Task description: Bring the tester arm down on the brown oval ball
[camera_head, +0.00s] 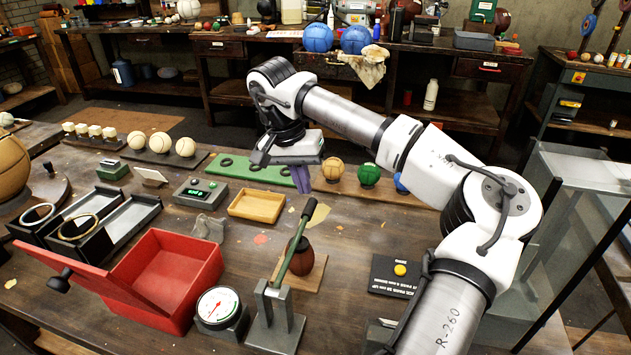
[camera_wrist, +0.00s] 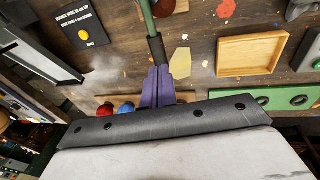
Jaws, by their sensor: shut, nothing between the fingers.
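The tester arm (camera_head: 293,246) is a green lever with a black grip, hinged on a grey metal stand (camera_head: 275,320). It is raised and leans up to the right. The brown oval ball (camera_head: 302,258) sits upright on a wooden board behind the lever, partly hidden by it. My gripper (camera_head: 304,188) is shut and empty, its purple fingers pointing down just above the black grip. In the wrist view, the purple fingertips (camera_wrist: 157,68) are close to the black grip (camera_wrist: 155,48); I cannot tell whether they touch.
A round dial gauge (camera_head: 217,307) stands left of the lever stand, beside an open red box (camera_head: 165,275). A black panel with a yellow button (camera_head: 400,270) lies to the right.

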